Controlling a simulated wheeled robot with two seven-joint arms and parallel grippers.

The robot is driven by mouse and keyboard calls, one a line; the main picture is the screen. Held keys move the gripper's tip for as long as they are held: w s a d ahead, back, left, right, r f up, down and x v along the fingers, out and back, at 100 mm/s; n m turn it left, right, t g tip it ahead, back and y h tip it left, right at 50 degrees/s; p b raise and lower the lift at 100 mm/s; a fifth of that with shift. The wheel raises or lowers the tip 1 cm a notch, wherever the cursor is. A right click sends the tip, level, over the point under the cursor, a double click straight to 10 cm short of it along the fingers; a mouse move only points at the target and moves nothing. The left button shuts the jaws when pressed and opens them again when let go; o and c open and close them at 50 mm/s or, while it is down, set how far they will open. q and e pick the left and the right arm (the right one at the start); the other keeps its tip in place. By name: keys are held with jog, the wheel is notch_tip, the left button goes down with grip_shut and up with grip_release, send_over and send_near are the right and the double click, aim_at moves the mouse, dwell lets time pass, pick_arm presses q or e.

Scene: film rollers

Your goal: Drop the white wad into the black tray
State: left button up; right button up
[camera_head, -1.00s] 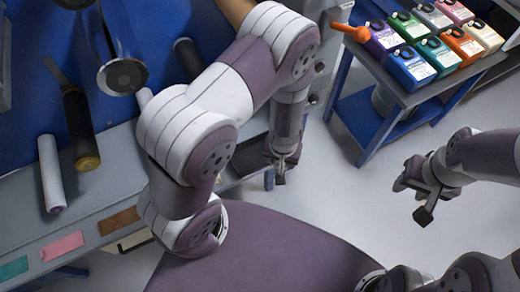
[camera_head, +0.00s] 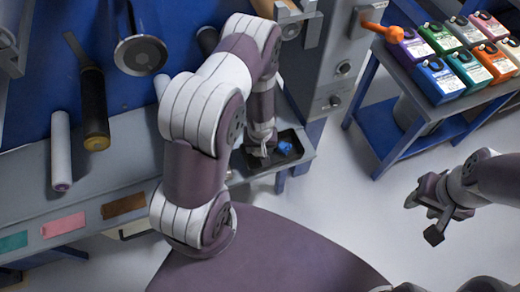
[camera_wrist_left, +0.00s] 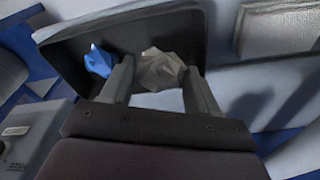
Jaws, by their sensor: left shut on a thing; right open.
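The white wad (camera_wrist_left: 160,70) is crumpled and pale grey-white, held between the two fingers of my left gripper (camera_wrist_left: 162,85) in the left wrist view. In the head view my left gripper (camera_head: 262,148) points down over the black tray (camera_head: 291,160), which sits at the right end of the grey ledge. In the left wrist view the tray (camera_wrist_left: 190,32) lies behind the wad. Whether the wad touches the tray floor I cannot tell. A blue wad (camera_head: 285,147) lies in the tray, and it also shows in the wrist view (camera_wrist_left: 98,61). My right gripper (camera_head: 437,208) is open and empty over the floor.
A grey cabinet (camera_head: 335,75) stands just behind the tray. A blue cart (camera_head: 400,120) with several coloured jugs (camera_head: 440,78) stands at the right. Rollers (camera_head: 60,150) stand against the blue panel at the left. The floor between ledge and cart is clear.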

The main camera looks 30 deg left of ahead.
pick_arm(q)
jog(key=shift+f, duration=0.65)
jog(key=shift+f+b, duration=0.5)
jog(key=shift+f, duration=0.1)
jog(key=o, duration=1)
jog(key=shift+r, duration=0.1)
